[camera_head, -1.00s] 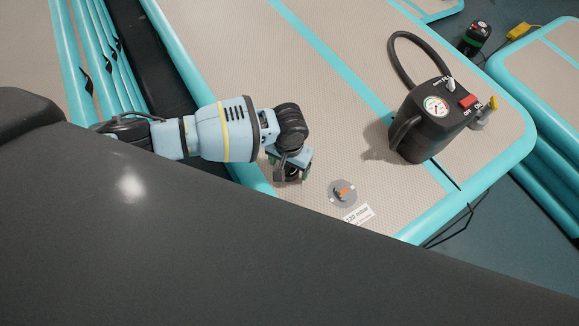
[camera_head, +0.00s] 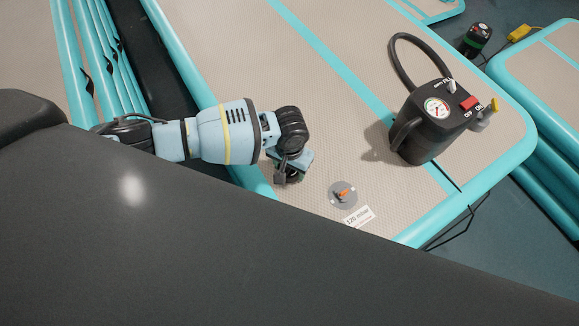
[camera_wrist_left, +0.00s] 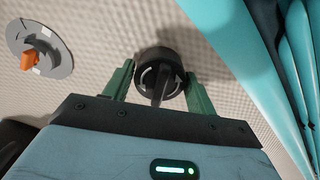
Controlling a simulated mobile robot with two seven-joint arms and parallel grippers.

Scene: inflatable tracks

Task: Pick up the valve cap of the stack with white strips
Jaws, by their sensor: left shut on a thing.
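A round black valve cap (camera_wrist_left: 158,66) with a raised grip bar and pale arrow marks is between the two green fingers in the left wrist view. My left gripper (camera_head: 289,176) is shut on this cap, above the beige top of a turquoise-edged inflatable track (camera_head: 310,110). How far the cap is off the surface I cannot tell. The uncapped valve (camera_head: 343,194), a grey disc with an orange centre piece, lies to the right of the gripper in the head view; it also shows at the upper left of the left wrist view (camera_wrist_left: 62,62). My right gripper is out of view.
A black pump (camera_head: 425,125) with a gauge, red switch and hose stands on the track. A white label (camera_head: 359,216) lies beside the valve. More turquoise tracks (camera_head: 95,60) are stacked at left. A large dark surface covers the lower head view.

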